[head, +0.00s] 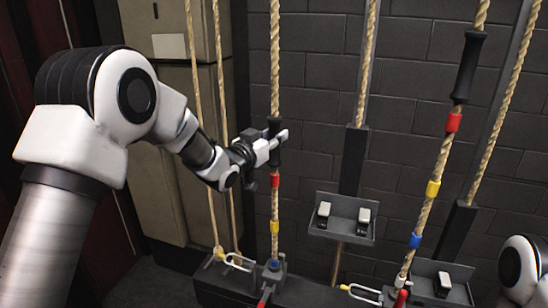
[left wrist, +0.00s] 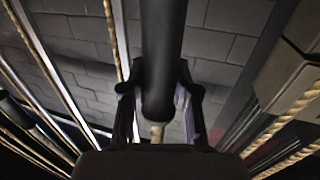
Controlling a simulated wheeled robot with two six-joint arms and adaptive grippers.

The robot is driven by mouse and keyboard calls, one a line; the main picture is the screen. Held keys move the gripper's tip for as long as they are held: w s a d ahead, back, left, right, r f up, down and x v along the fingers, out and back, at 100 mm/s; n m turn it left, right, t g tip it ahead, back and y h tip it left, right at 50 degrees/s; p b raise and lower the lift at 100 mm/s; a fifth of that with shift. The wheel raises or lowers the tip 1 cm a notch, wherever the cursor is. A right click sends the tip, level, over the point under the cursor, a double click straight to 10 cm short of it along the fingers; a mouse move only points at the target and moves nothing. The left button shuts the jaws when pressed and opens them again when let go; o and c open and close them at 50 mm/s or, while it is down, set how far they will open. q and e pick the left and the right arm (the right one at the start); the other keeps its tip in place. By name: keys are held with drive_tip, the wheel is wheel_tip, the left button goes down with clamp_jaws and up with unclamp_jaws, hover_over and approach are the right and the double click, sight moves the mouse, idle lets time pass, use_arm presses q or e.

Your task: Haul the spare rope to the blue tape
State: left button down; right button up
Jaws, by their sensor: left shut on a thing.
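My left gripper (head: 270,145) is shut on the black sleeve (head: 275,128) of the left taped rope (head: 275,60). In the left wrist view the black sleeve (left wrist: 163,60) stands between the fingers. Below the sleeve the rope bears red tape (head: 275,181) and yellow tape (head: 275,227), with blue tape (head: 274,264) low at the floor rail. The right taped rope (head: 443,155) has its own black sleeve (head: 467,68), red tape (head: 453,122), yellow tape (head: 433,188) and blue tape (head: 415,241). I cannot tell which rope is the spare. My right gripper is not in view.
A dark floor rail (head: 320,292) carries rope locks, with a red handle (head: 264,297) below the left rope. A grey tray (head: 341,220) with two pale blocks hangs between the taped ropes. Plain ropes (head: 208,120) run left of my gripper. A brick wall (head: 405,70) stands behind.

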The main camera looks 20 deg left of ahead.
sight(272, 117)
use_arm(q)
wheel_tip(272, 117, up, 5)
drive_tip(key=shift+r+p, duration=0.2)
drive_tip(key=shift+p, duration=0.5)
drive_tip(key=c, duration=0.8)
unclamp_jaws()
drive_tip(key=shift+c, duration=0.2)
drive_tip(key=v, duration=1.2)
drive_tip(key=shift+w+f, duration=0.1)
